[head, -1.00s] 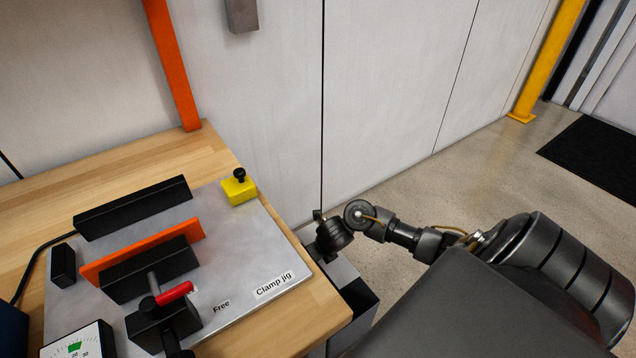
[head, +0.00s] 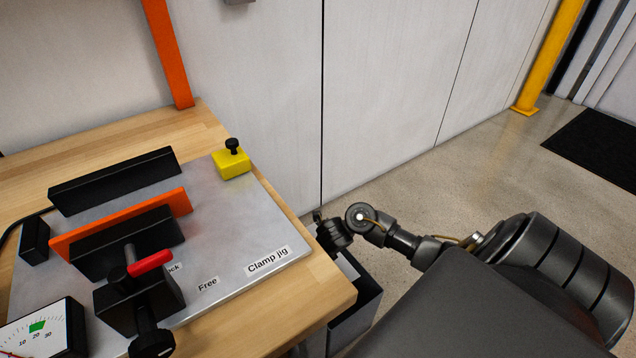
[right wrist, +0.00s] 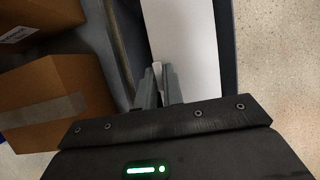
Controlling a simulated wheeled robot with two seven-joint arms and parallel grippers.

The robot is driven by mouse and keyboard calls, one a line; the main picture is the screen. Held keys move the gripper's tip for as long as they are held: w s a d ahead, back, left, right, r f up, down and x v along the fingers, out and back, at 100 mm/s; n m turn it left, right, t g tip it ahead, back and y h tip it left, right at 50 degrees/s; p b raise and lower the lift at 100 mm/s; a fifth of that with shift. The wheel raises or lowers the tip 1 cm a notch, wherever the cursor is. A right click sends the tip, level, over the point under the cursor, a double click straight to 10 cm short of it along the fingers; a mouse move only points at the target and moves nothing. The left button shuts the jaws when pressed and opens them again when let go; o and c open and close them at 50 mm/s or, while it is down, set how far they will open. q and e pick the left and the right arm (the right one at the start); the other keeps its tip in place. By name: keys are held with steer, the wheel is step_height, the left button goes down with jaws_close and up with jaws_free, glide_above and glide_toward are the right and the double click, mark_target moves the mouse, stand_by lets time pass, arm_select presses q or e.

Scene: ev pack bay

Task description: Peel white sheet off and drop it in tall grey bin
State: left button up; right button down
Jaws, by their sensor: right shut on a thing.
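My right gripper (right wrist: 160,84) is shut on the white sheet (right wrist: 182,40), which stretches away from the fingertips in the right wrist view. The sheet hangs over or inside the tall grey bin (right wrist: 229,45), whose walls show on both sides of it; how deep it sits I cannot tell. In the head view the bin (head: 350,333) stands on the floor just right of the bench. My right wrist is above it there, and the fingers are hidden. My left gripper is not in view.
The wooden bench (head: 318,287) carries a clamp jig plate (head: 240,215) with a red-handled clamp (head: 150,264), a yellow block (head: 231,163) and a dial gauge (head: 45,330). Cardboard boxes (right wrist: 55,95) lie beside the bin.

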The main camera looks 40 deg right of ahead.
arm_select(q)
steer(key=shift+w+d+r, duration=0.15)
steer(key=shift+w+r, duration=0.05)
arm_select(e)
steer(key=shift+f, duration=0.1)
steer(key=c, duration=1.5)
jaws_free()
steer(key=shift+o, duration=0.2)
